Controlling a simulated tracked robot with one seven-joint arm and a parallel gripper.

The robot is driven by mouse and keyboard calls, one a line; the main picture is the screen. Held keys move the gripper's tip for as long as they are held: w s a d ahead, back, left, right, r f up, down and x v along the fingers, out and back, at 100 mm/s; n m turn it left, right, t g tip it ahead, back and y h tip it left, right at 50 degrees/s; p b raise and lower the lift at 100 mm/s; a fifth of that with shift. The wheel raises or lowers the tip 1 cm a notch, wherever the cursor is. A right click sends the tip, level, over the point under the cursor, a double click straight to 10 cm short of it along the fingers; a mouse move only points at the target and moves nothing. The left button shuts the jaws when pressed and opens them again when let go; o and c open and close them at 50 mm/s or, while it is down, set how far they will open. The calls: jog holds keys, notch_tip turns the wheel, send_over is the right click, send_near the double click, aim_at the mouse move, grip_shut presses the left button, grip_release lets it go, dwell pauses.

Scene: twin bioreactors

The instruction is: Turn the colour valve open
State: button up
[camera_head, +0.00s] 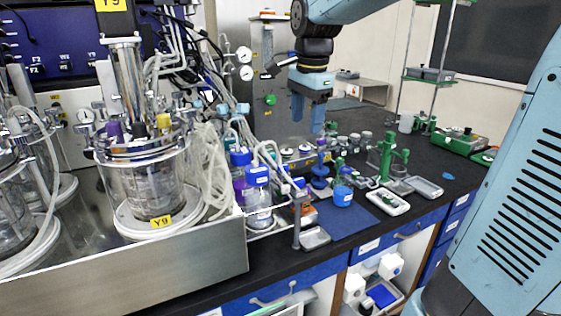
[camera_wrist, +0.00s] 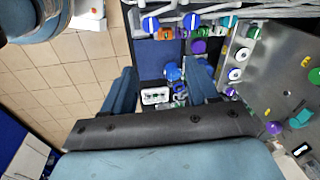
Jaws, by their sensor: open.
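My gripper (camera_head: 308,122) hangs from the arm with its blue fingers pointing down, above the bench and in front of a grey steel panel (camera_head: 263,125). In the wrist view my gripper (camera_wrist: 162,72) has its two fingers apart with nothing held between them. The panel bears a round green knob (camera_head: 270,100), to the left of my gripper and apart from it. In the wrist view the steel panel (camera_wrist: 272,75) lies to the right, with a green knob (camera_wrist: 315,76) and a purple knob (camera_wrist: 274,128). I cannot tell which knob is the colour valve.
Glass bioreactors (camera_head: 148,185) with loose tubing stand at left. Blue-capped bottles (camera_head: 258,197), a blue cup (camera_head: 343,196) and a green stand (camera_head: 387,158) crowd the bench below my gripper. White trays (camera_head: 388,203) lie near the front edge. Pressure gauges (camera_head: 245,73) sit beside the panel.

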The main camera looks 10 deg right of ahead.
aim_at(282, 165)
jog(key=w+a+f+m+g, duration=0.2)
jog(key=w+a+m, duration=0.3)
jog(key=w, duration=0.4)
jog(key=shift+m, duration=0.6)
jog(key=f, duration=0.9)
jog(key=d+f, duration=0.1)
jog(key=f, duration=0.3)
jog(key=shift+f, duration=0.2)
jog(key=c, duration=1)
